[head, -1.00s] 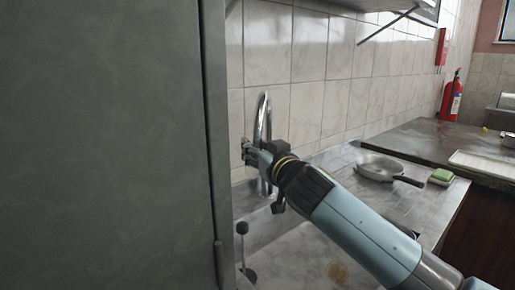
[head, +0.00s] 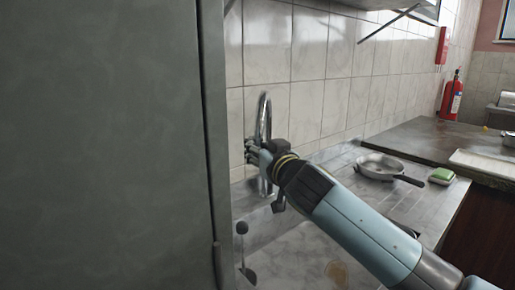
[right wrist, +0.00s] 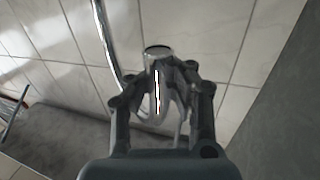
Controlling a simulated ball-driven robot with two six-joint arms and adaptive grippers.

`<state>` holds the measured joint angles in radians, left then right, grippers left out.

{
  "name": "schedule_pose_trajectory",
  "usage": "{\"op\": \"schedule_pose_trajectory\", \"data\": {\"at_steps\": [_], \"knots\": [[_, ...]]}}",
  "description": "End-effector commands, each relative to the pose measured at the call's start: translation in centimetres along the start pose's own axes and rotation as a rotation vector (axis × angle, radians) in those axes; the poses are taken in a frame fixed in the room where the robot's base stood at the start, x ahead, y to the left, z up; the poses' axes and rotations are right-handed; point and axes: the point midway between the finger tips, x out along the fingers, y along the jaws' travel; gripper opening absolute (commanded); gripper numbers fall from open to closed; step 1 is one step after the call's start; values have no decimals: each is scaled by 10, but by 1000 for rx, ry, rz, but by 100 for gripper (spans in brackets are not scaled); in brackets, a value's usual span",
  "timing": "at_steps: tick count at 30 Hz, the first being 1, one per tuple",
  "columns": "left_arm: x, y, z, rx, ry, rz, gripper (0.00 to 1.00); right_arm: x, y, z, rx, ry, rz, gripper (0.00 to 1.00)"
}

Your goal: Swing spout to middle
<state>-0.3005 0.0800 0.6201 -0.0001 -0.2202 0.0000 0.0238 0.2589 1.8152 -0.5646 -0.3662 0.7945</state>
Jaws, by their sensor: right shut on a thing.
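The chrome spout (head: 264,115) rises as a tall arch above the sink, in front of the tiled wall. My right gripper (head: 256,152) is at the lower part of the spout, its fingers around or against it. In the right wrist view the gripper (right wrist: 160,95) is shut on a chrome piece, and the curved tube of the spout (right wrist: 106,50) runs up to the upper left. The exact contact is partly hidden by the fingers. My left gripper is not in view.
A large grey panel (head: 105,140) fills the left side. The sink basin (head: 305,255) lies below my right arm. A frying pan (head: 378,166) and a green sponge (head: 441,175) rest on the drainboard to the right. A fire extinguisher (head: 452,98) stands farther back.

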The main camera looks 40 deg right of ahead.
Motion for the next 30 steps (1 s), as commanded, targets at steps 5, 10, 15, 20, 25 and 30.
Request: {"op": "schedule_pose_trajectory", "data": {"at_steps": [5,10,15,20,25,30], "knots": [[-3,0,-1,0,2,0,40,-5,5,5,1,-9,-30,0],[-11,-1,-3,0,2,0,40,-12,19,5,-2,-12,-109,0],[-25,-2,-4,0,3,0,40,-22,43,4,-3,-12,-234,0],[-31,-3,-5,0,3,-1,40,-29,70,5,-5,-9,-377,0],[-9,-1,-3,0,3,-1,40,-33,98,12,-2,-12,-529,0],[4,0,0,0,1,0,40,-33,122,11,5,-14,-620,0]]}}
